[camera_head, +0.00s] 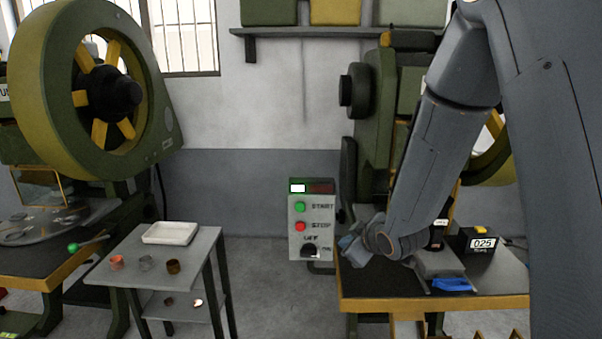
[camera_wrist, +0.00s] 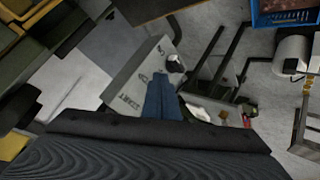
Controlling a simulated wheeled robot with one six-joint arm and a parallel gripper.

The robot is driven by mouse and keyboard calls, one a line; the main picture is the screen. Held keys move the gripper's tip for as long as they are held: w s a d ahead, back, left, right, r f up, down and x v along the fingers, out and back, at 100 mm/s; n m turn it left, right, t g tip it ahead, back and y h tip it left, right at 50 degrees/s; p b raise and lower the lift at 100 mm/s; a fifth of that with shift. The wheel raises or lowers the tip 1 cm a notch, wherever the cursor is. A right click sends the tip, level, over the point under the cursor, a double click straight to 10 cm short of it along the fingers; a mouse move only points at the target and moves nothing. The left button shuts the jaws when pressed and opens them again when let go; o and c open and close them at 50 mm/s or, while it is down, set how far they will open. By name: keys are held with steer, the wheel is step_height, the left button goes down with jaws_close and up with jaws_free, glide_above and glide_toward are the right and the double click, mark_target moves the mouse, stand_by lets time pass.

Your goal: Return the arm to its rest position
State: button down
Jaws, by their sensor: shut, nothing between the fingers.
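My arm reaches down from the upper right in the head view. My gripper (camera_head: 352,246) is just right of the grey control box (camera_head: 298,238), partly hidden by my wrist. In the wrist view my gripper (camera_wrist: 161,80) shows its two blue fingers together, with nothing between them. The control box (camera_wrist: 130,88) lies beyond the fingertips there, with its black knob (camera_wrist: 175,63) close by. I cannot tell whether the fingers touch the box. In the head view the box has a green START button, a red STOP button, a knob and a lit white display.
A black-topped bench (camera_head: 400,292) under my wrist holds a black box marked 025 (camera_head: 482,243) and a blue item (camera_head: 452,285). Green presses stand left (camera_head: 165,120) and right. A small table (camera_head: 135,270) holds a white tray (camera_head: 170,233) and coils. Floor between is clear.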

steer(key=s+d+m+g+h, duration=0.1)
steer(key=s+d+m+g, duration=0.1)
steer(key=s, duration=0.7)
steer(key=s+d+m+g+h, duration=0.1)
steer(key=s+m+g, duration=0.3)
steer(key=s, duration=0.5)
steer(key=s+d+m+g+h, duration=0.1)
steer(key=s+d+m+g, duration=0.2)
steer(key=s, duration=0.6)
steer(key=shift+d+m, duration=0.5)
steer(key=shift+m, duration=0.3)
steer(key=c, duration=2.5)
jaws_free()
steer(key=shift+f, duration=0.1)
